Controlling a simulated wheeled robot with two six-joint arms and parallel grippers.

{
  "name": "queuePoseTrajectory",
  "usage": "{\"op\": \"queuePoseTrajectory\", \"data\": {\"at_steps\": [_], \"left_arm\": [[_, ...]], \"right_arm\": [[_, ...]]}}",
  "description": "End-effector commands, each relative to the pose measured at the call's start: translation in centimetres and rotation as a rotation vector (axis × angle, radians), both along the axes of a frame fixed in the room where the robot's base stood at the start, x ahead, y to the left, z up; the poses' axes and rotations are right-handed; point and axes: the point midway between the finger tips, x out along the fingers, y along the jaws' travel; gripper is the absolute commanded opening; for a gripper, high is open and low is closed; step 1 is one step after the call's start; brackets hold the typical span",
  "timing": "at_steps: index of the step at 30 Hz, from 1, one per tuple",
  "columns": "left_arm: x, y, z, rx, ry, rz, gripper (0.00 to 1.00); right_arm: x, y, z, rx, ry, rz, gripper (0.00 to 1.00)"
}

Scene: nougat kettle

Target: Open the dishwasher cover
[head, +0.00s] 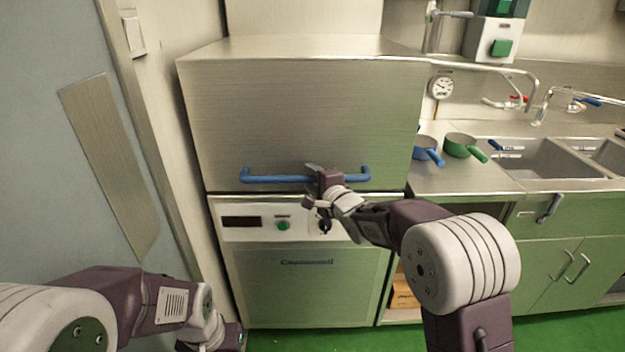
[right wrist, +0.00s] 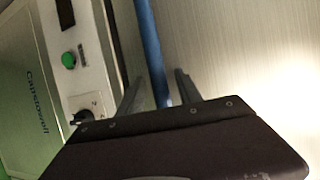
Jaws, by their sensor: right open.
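The dishwasher cover (head: 300,115) is a large brushed-steel box, down on the machine's base (head: 300,295). A blue bar handle (head: 270,179) runs across its lower front. My right gripper (head: 314,184) is at the middle of the handle. In the right wrist view the blue handle (right wrist: 149,45) runs between the two open fingers of the right gripper (right wrist: 160,92). Whether the fingers touch the bar cannot be told. My left gripper (head: 232,338) is low at the bottom edge of the head view, away from the handle; its fingers are unclear.
A panel with a green button (head: 283,225) and a dark knob (head: 324,227) lies just below the handle. To the right is a steel counter with a blue pan (head: 426,147), a green pan (head: 460,144) and sinks (head: 545,160). A wall stands close on the left.

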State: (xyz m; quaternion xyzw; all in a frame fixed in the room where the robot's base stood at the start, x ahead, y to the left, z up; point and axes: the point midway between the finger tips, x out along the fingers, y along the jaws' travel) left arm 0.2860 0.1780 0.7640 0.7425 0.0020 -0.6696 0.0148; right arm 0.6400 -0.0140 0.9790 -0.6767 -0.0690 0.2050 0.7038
Motion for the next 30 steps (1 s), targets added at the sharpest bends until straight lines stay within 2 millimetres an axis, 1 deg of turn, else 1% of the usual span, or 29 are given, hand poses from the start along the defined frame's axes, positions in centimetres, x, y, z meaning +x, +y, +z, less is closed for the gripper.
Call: {"op": "queuePoseTrajectory", "data": {"at_steps": [1, 2, 3, 6, 30], "left_arm": [[0.00, 0.00, 0.00, 0.000, 0.000, 0.000, 0.00], [0.00, 0.00, 0.00, 0.000, 0.000, 0.000, 0.00], [0.00, 0.00, 0.00, 0.000, 0.000, 0.000, 0.00], [0.00, 0.00, 0.00, 0.000, 0.000, 0.000, 0.00], [0.00, 0.00, 0.00, 0.000, 0.000, 0.000, 0.00]], "right_arm": [[-0.01, 0.00, 0.01, 0.000, 0.000, 0.000, 0.41], [-0.02, -0.01, 0.01, 0.000, 0.000, 0.000, 0.36], [-0.02, -0.01, 0.01, 0.000, 0.000, 0.000, 0.25], [-0.02, -0.02, 0.01, 0.000, 0.000, 0.000, 0.00], [-0.04, -0.04, -0.02, 0.000, 0.001, 0.000, 0.00]]}}
